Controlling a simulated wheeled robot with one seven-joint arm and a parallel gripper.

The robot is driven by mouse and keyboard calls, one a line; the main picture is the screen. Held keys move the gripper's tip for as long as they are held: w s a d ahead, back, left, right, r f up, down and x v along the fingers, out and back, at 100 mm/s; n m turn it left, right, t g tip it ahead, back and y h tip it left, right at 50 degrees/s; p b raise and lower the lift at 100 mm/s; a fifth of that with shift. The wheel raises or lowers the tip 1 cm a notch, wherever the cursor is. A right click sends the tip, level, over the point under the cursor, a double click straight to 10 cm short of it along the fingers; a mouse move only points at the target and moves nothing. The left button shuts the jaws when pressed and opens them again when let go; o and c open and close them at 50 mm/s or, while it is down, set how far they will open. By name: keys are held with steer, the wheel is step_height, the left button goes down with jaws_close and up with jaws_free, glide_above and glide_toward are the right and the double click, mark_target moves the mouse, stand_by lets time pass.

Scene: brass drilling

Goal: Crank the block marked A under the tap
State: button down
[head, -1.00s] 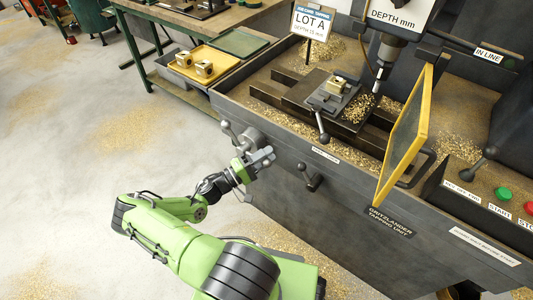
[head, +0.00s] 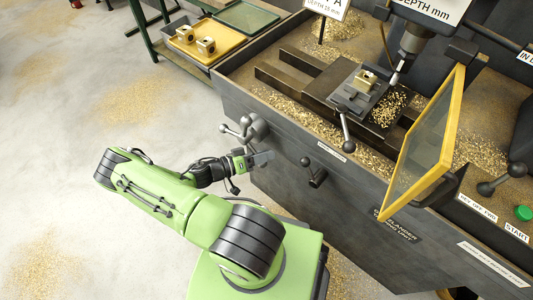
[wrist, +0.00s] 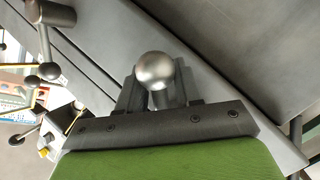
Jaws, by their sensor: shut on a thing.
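The brass block (head: 366,79) sits in the vise (head: 357,98) on the machine's sliding table in the head view; no letter on it is legible. The tap (head: 396,78) hangs to the right of the block, with a gap between them in the picture. A crank hub with ball-ended arms (head: 257,128) is on the machine's front left. My gripper (head: 266,157) is just below that hub. In the wrist view it is shut on a round metal knob (wrist: 155,70), with a finger on each side. The knob's arm is mostly hidden.
A second handle (head: 316,177) sticks out of the front panel to the right of my gripper. A yellow-framed guard (head: 449,120) stands right of the vise. A yellow tray (head: 232,43) with brass blocks is on the bench behind. The floor at left is open, with scattered chips.

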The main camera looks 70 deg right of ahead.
steer(key=shift+w+d+f+m+t+b, duration=0.25)
steer(key=shift+w+f+m+t+b, duration=0.1)
steer(key=shift+w+f+m+t, duration=0.45)
steer(key=shift+w+d+f+m+t+b, duration=0.2)
steer(key=shift+w+f+m+t+b, duration=0.25)
steer(key=shift+m, duration=0.55)
steer(key=shift+w+f, duration=0.1)
steer(key=shift+w, duration=0.05)
steer(key=c, duration=0.9)
jaws_free()
steer(key=shift+o, duration=0.2)
steer(key=shift+d, duration=0.1)
steer(key=p+v, duration=0.2)
steer(key=v, duration=1.4)
steer(key=shift+r, duration=0.25)
steer(key=shift+d, duration=0.15)
steer(key=shift+c, duration=0.4)
